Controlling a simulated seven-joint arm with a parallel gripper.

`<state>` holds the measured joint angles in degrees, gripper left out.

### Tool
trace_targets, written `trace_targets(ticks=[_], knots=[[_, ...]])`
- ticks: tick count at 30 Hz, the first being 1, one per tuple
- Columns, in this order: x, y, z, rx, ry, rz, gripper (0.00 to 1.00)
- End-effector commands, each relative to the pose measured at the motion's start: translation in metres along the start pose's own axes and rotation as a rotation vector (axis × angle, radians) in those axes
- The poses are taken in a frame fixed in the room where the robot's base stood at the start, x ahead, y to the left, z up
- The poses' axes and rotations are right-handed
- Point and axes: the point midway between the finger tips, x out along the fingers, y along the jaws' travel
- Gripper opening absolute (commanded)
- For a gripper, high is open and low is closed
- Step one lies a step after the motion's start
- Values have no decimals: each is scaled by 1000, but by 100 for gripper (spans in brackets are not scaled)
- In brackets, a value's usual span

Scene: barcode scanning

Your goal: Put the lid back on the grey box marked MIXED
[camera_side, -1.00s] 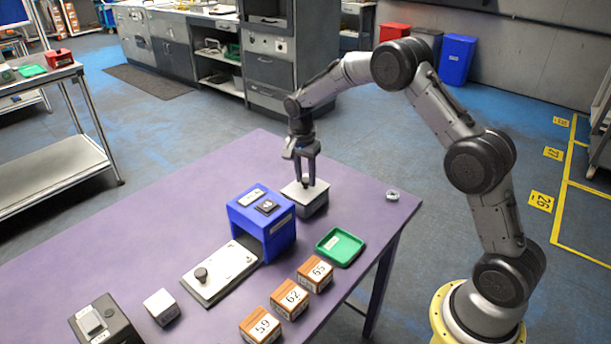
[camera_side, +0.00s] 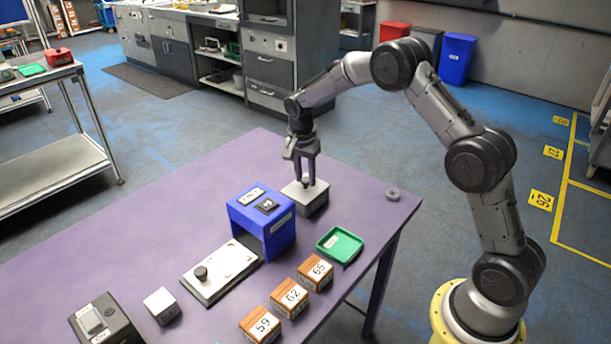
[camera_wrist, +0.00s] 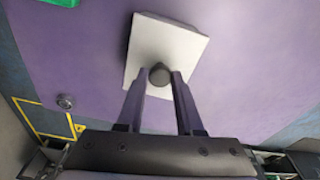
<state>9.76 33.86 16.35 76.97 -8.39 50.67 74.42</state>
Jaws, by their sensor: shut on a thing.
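The grey box (camera_side: 311,207) stands upright on the purple table behind the blue scanner housing. Its pale lid (camera_side: 303,190) lies on top of the box; whether it is fully seated I cannot tell. My gripper (camera_side: 306,182) points straight down over the lid and is shut on its dark round knob. In the wrist view the knob (camera_wrist: 160,74) sits between the two fingertips (camera_wrist: 159,76), with the lid's pale square top (camera_wrist: 165,45) around it. The MIXED marking cannot be read, and the box walls are mostly hidden below the lid in the wrist view.
Left of the box stand the blue scanner housing (camera_side: 262,222) and a white plate with a knob (camera_side: 220,274). A green tray (camera_side: 340,245) and brown numbered boxes (camera_side: 290,297) lie in front. A small grey ring (camera_side: 393,195) is near the right edge. The table behind is clear.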

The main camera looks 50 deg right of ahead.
Motion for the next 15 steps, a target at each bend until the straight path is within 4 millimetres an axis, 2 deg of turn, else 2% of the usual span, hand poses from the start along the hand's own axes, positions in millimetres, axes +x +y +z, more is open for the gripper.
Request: trace_targets(ticks=[5, 6, 11, 15], knots=[[0, 0, 0, 0, 0, 0, 0], [0, 0, 0, 0, 0, 0, 43], [0, 0, 0, 0, 0, 0, 71], [0, 0, 0, 0, 0, 0, 71]])
